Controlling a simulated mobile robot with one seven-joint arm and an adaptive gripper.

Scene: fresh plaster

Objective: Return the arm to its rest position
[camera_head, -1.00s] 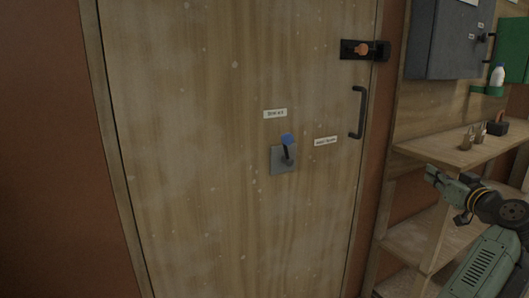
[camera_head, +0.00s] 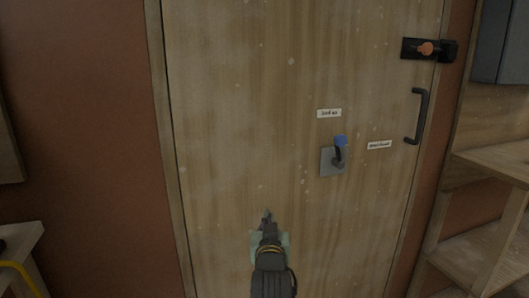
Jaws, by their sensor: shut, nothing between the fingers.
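My gripper (camera_head: 267,216) is at the lower middle of the head view, with the wooden door behind it. It is shut and empty, its tip pointing up and away from me. My green and dark wrist shows below it, and the rest of the arm is out of the picture. The gripper appears below and to the left of the blue-tipped lever on the door, apart from it.
Wooden shelves (camera_head: 487,235) stand at right. A pale surface (camera_head: 22,240) with something yellow is at lower left.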

